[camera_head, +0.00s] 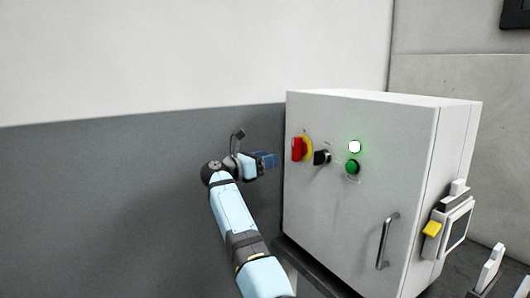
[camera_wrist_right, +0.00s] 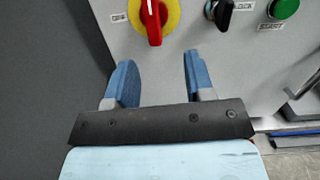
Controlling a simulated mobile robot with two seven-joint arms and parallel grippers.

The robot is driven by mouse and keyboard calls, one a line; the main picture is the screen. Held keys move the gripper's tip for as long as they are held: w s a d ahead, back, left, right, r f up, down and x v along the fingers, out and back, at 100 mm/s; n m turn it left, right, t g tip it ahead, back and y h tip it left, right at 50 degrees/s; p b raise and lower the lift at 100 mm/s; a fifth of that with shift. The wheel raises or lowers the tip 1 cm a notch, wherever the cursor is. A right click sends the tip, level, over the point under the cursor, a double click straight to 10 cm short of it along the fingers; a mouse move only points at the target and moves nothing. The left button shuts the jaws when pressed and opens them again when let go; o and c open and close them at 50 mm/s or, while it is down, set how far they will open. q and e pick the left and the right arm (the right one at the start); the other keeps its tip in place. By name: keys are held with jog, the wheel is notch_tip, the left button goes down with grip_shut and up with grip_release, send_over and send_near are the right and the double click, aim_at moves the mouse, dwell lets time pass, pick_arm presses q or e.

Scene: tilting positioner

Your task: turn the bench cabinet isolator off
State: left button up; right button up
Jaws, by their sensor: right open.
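The bench cabinet (camera_head: 345,210) is a light grey box, its front facing left. Its isolator, a red handle on a yellow disc (camera_head: 299,149), sits near the upper left of the front. In the right wrist view the isolator (camera_wrist_right: 154,18) is at the top, with its red handle roughly upright and its upper end cut off by the frame. My right gripper (camera_head: 274,160) is just left of the cabinet front, a little below the isolator. In the right wrist view its blue fingers (camera_wrist_right: 158,78) are apart with nothing between them, short of the isolator. My left gripper is not in view.
A black key-like switch (camera_head: 321,157) sits right of the isolator. A green button (camera_head: 352,167) and a lit white lamp (camera_head: 355,147) are farther right. A bar handle (camera_head: 387,241) stands out from the lower front. A yellow-and-white device (camera_head: 446,228) is on the cabinet's right side.

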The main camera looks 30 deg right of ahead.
aim_at(293, 147)
jog(key=shift+m+y, duration=0.4)
jog(key=shift+m, duration=0.2)
jog(key=d+p, duration=0.1)
jog(key=d, duration=0.2)
jog(key=w+d+r, duration=0.1)
jog(key=d, duration=0.3)
jog(key=w+d+p, duration=0.1)
jog(key=d, duration=0.3)
jog(key=shift+w+r+p, duration=0.15)
jog(key=shift+r+p, duration=0.2)
jog(key=shift+r, duration=0.05)
jog(key=shift+w+d+f, duration=0.1)
jog(key=shift+d, duration=0.5)
grip_shut()
